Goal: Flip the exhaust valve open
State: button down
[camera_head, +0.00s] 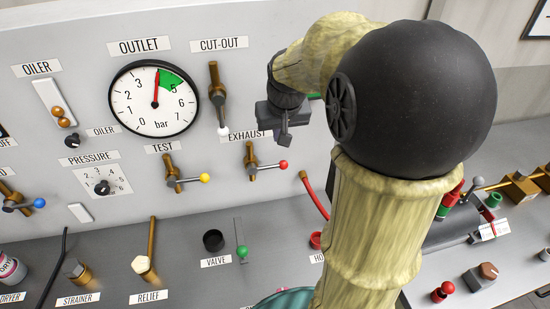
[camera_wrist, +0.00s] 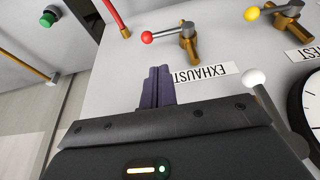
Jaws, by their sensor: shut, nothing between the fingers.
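The exhaust valve (camera_head: 251,158) is a brass body on the grey panel below the EXHAUST label (camera_head: 250,135). Its lever ends in a red knob (camera_head: 283,165) and points right, roughly horizontal. In the wrist view the valve (camera_wrist: 190,38) appears upside down, with its red-knobbed lever (camera_wrist: 147,37) pointing left. My gripper (camera_head: 285,141) is up and right of the valve in the head view, apart from the lever. In the wrist view my gripper fingers (camera_wrist: 157,78) are together and empty beside the EXHAUST label, short of the red knob.
The cut-out valve (camera_head: 214,85) with a white knob and the outlet gauge (camera_head: 154,98) are left of my gripper. The test valve (camera_head: 172,172) with a yellow knob is left of the exhaust valve. A red hose (camera_head: 314,196) rises at the right. My arm hides the panel's right part.

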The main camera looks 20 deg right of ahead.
jog(key=shift+f, duration=0.15)
jog(key=p, duration=0.3)
send_near(268, 168)
notch_tip(268, 168, down, 6)
jog(key=w+d, duration=0.2)
jog(key=shift+w+d, duration=0.25)
jog(key=shift+w, duration=0.15)
